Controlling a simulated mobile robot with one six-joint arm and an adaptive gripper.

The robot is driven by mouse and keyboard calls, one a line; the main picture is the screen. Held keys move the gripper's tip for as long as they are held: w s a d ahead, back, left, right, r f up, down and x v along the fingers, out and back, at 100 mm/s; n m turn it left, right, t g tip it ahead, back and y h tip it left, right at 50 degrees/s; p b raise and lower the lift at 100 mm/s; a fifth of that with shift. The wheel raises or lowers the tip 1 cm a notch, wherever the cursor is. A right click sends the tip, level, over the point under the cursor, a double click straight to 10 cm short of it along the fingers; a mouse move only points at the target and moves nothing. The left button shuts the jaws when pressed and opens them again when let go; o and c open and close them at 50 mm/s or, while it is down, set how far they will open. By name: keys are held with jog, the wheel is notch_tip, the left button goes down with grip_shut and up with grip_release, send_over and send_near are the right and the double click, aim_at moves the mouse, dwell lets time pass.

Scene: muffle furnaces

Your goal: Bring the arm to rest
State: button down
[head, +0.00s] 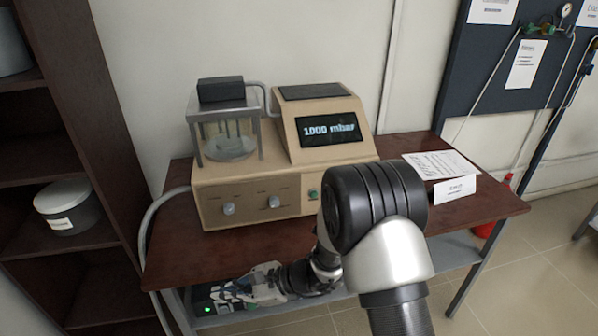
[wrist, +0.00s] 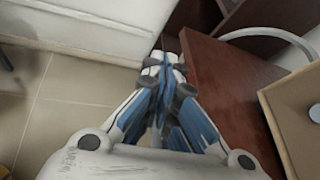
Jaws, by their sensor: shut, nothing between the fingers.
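My gripper (wrist: 165,65) shows in the wrist view with its blue-and-white fingers together and nothing between them. In the head view my gripper (head: 228,297) is low at the front left edge of the dark red table (head: 480,204), beyond my bent arm. My arm stands in front of the table and hides part of its front edge. In the wrist view the table's corner (wrist: 215,75) is close to the right of the fingers. I cannot tell whether they touch it.
A beige vacuum device (head: 245,200) with a display reading 1000 mbar stands on the table. A grey hose (head: 147,225) runs down the left side. A dark shelf (head: 105,130) with a round tin (head: 68,212) is at left. Papers (head: 440,165) lie at right. Tiled floor (head: 540,290) is clear at lower right.

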jog(key=s+d+r+n+g+h, duration=0.1)
jog(key=s+d+r+n+h, duration=0.1)
jog(key=s+d+r+n, duration=0.4)
jog(key=s+d+r+n+h, duration=0.2)
jog(key=s+d+r+n, duration=0.15)
jog(key=r, duration=0.55)
jog(key=s+d+r+n+t+h, duration=0.2)
jog(key=s+d+r+n+h, duration=0.1)
jog(key=d, duration=0.8)
jog(key=s+d+r+n+t+h, duration=0.3)
jog(key=s+d+h, duration=0.3)
jog(key=d, duration=0.5)
jog(key=shift+s, duration=1.25)
jog(key=c, duration=2.4)
grip_release()
